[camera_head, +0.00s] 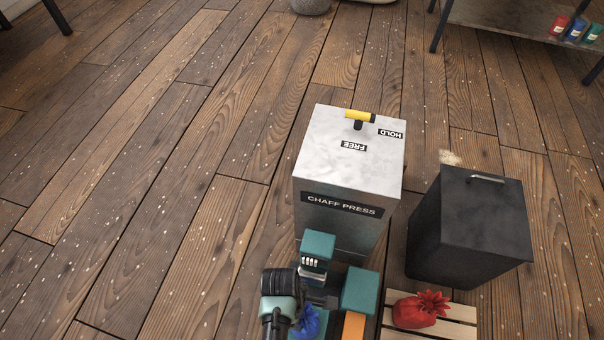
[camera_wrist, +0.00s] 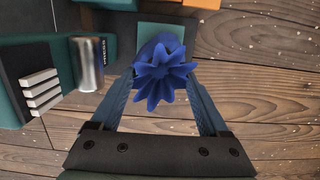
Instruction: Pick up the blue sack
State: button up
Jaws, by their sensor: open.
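The blue sack (camera_wrist: 162,75), with a ruffled, gathered top, is in the upper middle of the wrist view. My gripper (camera_wrist: 160,88) is open, with one finger on each side of the sack. I cannot tell whether the fingers touch it. A teal surface shows just behind the sack. In the head view the blue sack (camera_head: 308,323) is at the bottom edge, partly covered by my dark wrist. My fingers are not clear there.
The chaff press (camera_head: 350,155) with its yellow-handled lever stands just beyond, among teal blocks (camera_head: 360,290). A dark handled bin (camera_head: 470,225) stands to the right. A red sack (camera_head: 419,310) lies on a slatted pallet (camera_head: 455,313). A silver cylinder (camera_wrist: 90,65) is left of my fingers. Floor at left is clear.

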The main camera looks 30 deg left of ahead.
jog(key=b, duration=0.3)
send_over(310, 323)
jog(key=a, duration=0.3)
jog(key=f, duration=0.4)
jog(key=shift+w+d+f, duration=0.1)
jog(key=shift+d, duration=0.15)
grip_shut()
jog(key=shift+w, duration=0.1)
dwell(0.4)
